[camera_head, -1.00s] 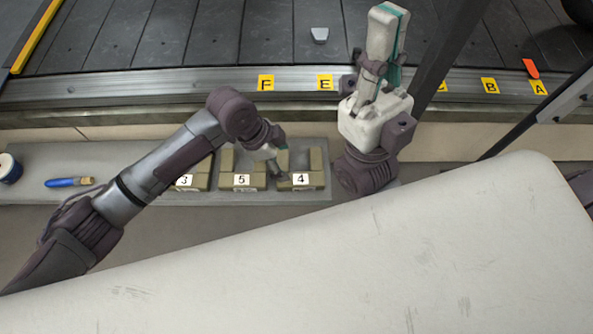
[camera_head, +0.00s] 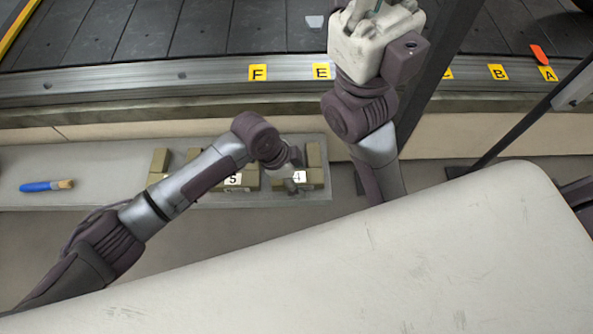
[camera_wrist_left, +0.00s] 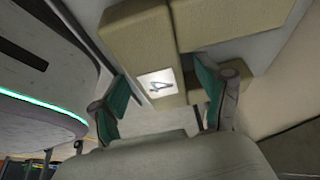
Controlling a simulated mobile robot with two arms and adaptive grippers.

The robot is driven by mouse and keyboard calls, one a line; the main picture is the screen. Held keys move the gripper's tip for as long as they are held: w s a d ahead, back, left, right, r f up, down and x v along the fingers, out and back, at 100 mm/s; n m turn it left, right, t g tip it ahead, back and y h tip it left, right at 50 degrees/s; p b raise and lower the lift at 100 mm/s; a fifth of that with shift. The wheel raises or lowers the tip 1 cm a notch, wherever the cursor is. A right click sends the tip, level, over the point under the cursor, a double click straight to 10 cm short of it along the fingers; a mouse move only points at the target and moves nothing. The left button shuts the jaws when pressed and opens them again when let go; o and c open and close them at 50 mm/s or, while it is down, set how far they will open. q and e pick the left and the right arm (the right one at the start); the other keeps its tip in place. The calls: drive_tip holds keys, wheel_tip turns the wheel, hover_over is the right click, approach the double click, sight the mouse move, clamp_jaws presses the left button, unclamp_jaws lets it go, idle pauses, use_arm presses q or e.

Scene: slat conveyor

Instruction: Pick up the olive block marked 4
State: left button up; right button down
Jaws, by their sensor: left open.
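The olive block marked 4 (camera_head: 315,165) stands at the right end of a grey shelf, partly covered by my left gripper (camera_head: 297,180) in the head view. In the left wrist view the block (camera_wrist_left: 140,40) fills the upper middle, with its white 4 label facing me. My left gripper (camera_wrist_left: 165,98) is open, with one teal-padded finger on each side of the labelled part. I cannot tell whether the pads touch it. My right gripper (camera_head: 365,8) is over the conveyor side, and its fingers are cut off by the top edge.
The olive block marked 5 (camera_head: 248,172) stands close to the left, with another olive block (camera_head: 160,160) mostly behind my left arm. A blue-handled brush (camera_head: 45,186) lies on the grey shelf (camera_head: 110,165). The slat conveyor (camera_head: 220,35) with yellow letter tags runs behind.

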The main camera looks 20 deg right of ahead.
use_arm(q)
drive_tip(key=shift+c, duration=0.3)
clamp_jaws()
drive_tip(key=shift+d, duration=0.1)
drive_tip(key=shift+r, duration=0.1)
